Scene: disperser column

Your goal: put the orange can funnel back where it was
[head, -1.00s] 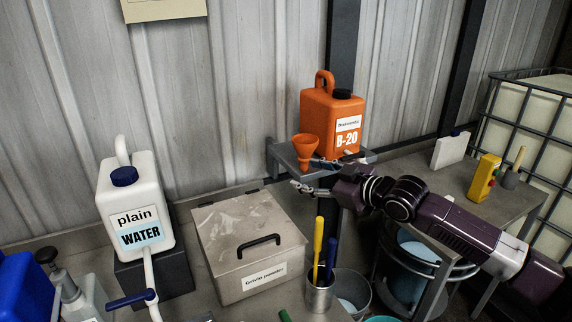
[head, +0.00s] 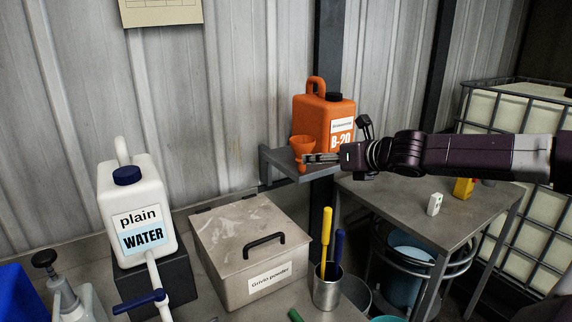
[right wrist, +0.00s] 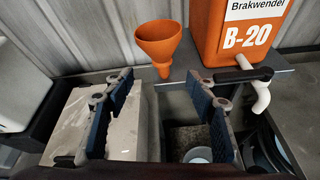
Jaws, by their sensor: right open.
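The orange funnel (head: 303,143) is upright with its wide mouth up, at the front left of the orange B-20 can (head: 314,112), over the small grey wall shelf (head: 275,160). In the right wrist view the funnel (right wrist: 160,42) is ahead of my gripper, with its spout by the shelf edge; I cannot tell what bears it. The can (right wrist: 232,35) stands to its right, with a white tap. My right gripper (right wrist: 160,100) is open, its two fingers apart with nothing between them. In the head view its fingers (head: 310,158) overlap the funnel's spout. My left gripper is not in view.
A steel Grivio powder box (head: 235,235) and a white water can (head: 125,190) stand at the lower left. A metal cup (head: 326,290) holds yellow and blue handles. A grey table (head: 420,210) is at the right, beside a caged tank (head: 510,110).

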